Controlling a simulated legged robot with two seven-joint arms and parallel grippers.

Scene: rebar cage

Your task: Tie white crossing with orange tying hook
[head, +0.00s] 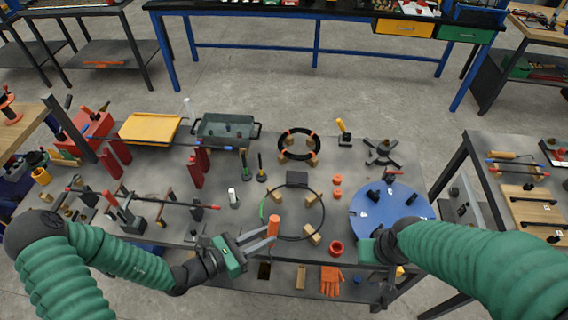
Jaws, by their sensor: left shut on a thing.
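My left gripper (273,238) is in front of the bench's middle, its fingers shut on an orange cylindrical handle (274,222), which I take to be the tying hook. The hook's tip cannot be made out. Rebar rods with red ends (150,200) rest on dark stands at the left of the bench, left of my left gripper. No white crossing can be picked out at this size. My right gripper (376,262) is at the front edge by the blue disc; its fingers are too unclear to read.
A thin ring (324,212) on wooden blocks lies just behind the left gripper. A blue disc (392,222) is at the right, a black ring (298,131) farther back. A yellow tray (150,127) and grey tray (228,121) stand at back left. Orange gloves (331,280) lie below.

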